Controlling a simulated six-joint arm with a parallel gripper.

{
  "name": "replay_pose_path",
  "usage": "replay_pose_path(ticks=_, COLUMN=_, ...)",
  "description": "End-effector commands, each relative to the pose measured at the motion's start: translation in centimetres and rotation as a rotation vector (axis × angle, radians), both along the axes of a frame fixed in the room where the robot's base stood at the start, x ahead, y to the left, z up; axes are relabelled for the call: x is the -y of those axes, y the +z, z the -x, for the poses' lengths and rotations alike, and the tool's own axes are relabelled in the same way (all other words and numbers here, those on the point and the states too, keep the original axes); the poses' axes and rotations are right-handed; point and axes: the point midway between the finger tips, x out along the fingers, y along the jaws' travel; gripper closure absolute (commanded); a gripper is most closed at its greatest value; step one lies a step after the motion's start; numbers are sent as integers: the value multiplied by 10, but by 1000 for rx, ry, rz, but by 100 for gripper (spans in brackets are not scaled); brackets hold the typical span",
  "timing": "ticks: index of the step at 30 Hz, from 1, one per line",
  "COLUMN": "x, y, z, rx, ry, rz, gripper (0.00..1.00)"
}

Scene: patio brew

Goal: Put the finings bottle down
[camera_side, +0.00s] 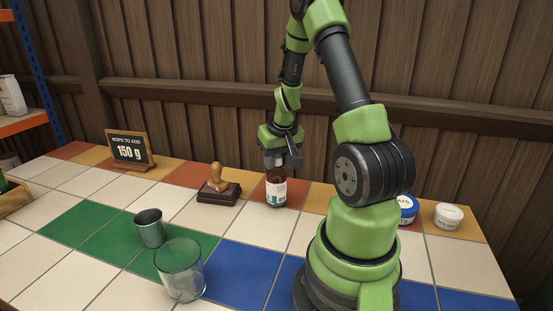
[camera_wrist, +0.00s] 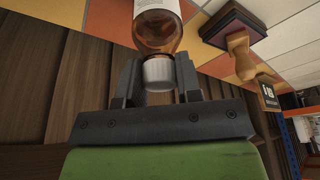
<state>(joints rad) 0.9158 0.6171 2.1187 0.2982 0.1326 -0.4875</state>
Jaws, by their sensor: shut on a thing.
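The finings bottle (camera_side: 276,189) is small and brown with a white and teal label and stands upright at the back of the tiled table. In the side view its base appears to be on or very near the tiles; I cannot tell if it touches. My gripper (camera_side: 281,161) comes from above and is shut on the bottle's top. In the wrist view the bottle (camera_wrist: 158,30) shows its amber shoulder and pale cap (camera_wrist: 158,72), with the cap between the two dark fingers of my gripper (camera_wrist: 160,78).
A wooden stamp on a dark pad (camera_side: 219,192) stands just left of the bottle. A chalkboard sign (camera_side: 130,148) reads "150 g". A metal cup (camera_side: 149,229) and a clear glass (camera_side: 180,270) stand in front. White tubs (camera_side: 448,215) are at right. Tiles in front of the bottle are clear.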

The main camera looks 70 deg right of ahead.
Motion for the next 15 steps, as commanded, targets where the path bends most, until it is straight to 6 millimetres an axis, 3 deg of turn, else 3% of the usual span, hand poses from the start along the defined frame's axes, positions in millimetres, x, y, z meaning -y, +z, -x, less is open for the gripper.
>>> replay_pose_path(ticks=9, x=0, y=-3, z=0, rx=1, ry=0, rz=0, gripper=100)
replay_pose_path(ticks=10, x=0, y=-3, z=0, rx=1, ry=1, rz=0, gripper=63)
replay_pose_path(ticks=13, x=0, y=-3, z=0, rx=1, ry=1, rz=0, gripper=42)
replay_pose_path(ticks=15, x=0, y=-3, z=0, rx=1, ry=1, rz=0, gripper=42)
